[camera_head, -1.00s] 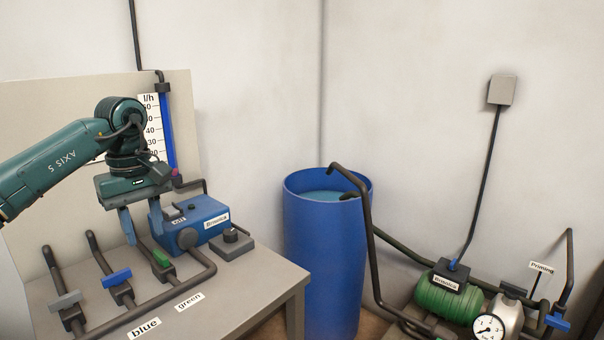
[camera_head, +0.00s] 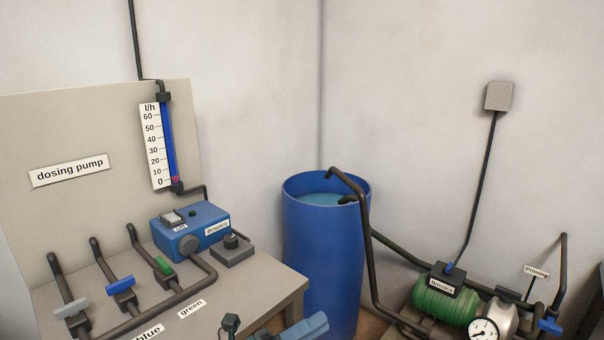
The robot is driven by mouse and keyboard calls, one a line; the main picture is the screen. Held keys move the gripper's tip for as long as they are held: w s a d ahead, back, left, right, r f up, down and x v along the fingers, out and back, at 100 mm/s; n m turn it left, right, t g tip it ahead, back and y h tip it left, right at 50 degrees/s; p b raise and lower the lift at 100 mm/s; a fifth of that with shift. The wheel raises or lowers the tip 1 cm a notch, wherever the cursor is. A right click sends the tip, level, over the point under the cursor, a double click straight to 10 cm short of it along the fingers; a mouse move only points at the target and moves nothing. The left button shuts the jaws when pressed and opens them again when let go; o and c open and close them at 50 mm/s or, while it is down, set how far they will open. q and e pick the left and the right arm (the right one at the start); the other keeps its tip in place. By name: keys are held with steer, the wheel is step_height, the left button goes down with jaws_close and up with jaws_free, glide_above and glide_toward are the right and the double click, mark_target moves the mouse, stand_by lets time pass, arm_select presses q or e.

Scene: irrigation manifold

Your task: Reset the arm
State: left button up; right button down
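Nothing is seen held in the visible part. My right gripper is not in view. The blue dosing pump (camera_head: 208,220) sits on the table. Grey (camera_head: 70,309), blue (camera_head: 120,286) and green (camera_head: 162,265) valve handles stand on the pipes to its left.
The grey table (camera_head: 262,282) stands at left, with a flow scale (camera_head: 155,146) on the panel behind. A blue water barrel (camera_head: 318,250) stands right of it. A green pump (camera_head: 443,305), gauge (camera_head: 485,331) and pipes occupy the lower right.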

arm_select(q)
steer(key=s+a+f+n+y, duration=0.5)
steer(key=f+n, duration=0.2)
steer(key=n, duration=0.4)
steer(key=s+a+f+n+t+y+p, duration=0.1)
steer(key=s+a+f+n+y, duration=0.4)
steer(key=n, duration=0.6)
steer(key=s+a+f+n+t+y+p, duration=0.1)
steer(key=s+a+f+n+y, duration=0.4)
steer(key=f+n, duration=0.5)
steer(key=shift+s+a+n+y, duration=0.2)
steer(key=shift+a+n+y, duration=0.2)
steer(key=shift+n+y, duration=0.3)
